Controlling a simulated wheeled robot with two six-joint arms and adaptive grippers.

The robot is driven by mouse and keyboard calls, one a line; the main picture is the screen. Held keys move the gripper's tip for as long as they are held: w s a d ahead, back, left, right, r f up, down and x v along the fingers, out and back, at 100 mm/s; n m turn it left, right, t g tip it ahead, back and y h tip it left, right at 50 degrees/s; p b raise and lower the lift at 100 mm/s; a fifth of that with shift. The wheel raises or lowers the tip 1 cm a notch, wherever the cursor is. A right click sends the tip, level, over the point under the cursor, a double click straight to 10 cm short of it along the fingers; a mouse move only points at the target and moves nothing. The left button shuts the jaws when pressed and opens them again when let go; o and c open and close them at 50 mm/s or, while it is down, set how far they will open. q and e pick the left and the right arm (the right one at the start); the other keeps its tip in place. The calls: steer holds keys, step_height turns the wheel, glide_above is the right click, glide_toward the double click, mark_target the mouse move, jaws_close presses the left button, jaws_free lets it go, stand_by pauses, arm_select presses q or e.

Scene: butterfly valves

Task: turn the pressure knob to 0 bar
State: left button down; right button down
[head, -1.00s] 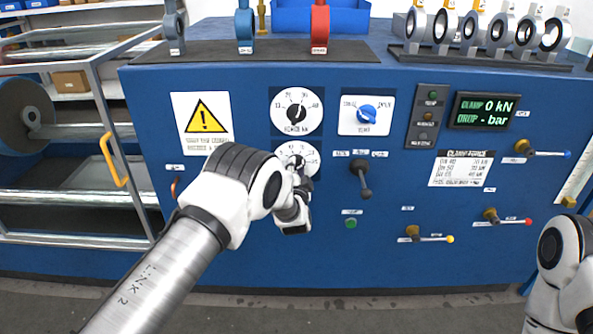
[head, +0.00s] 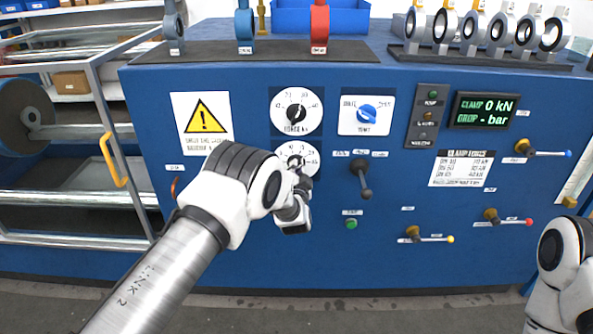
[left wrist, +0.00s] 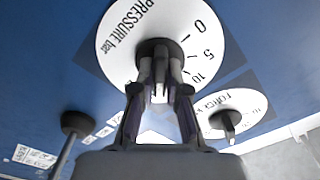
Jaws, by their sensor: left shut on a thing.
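The pressure knob (left wrist: 153,47) is black and sits at the middle of a white round dial (left wrist: 118,52) printed "PRESSURE bar" with 0, 5 and 10 visible in the left wrist view. My left gripper (left wrist: 160,88) is shut on this knob, with its fingers at either side of it. In the head view the pressure dial (head: 311,152) is partly covered by my left gripper (head: 299,167), which reaches it from the lower left. My right gripper is out of view.
The force knob (head: 296,113) sits directly above, and the blue vent knob (head: 367,113) is at the upper right. A black lever (head: 362,180) sticks out to the right of my gripper. A display (head: 485,110) reads clamp 0 kN and drop "- bar".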

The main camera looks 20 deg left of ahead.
arm_select(q)
steer(key=n+b, duration=0.3)
steer(key=n, duration=0.6)
steer(key=n+b, duration=0.2)
steer(key=n, duration=0.7)
steer(key=n+b, duration=0.3)
steer(key=n, duration=0.6)
steer(key=shift+s+f+b, duration=0.1)
steer(key=shift+f+b, duration=0.15)
steer(key=shift+b, duration=0.05)
steer(key=shift+n, duration=0.3)
steer(key=c, duration=1.2)
jaws_free()
steer(key=shift+r, duration=0.1)
steer(key=v, duration=1.2)
steer(key=shift+r, duration=0.1)
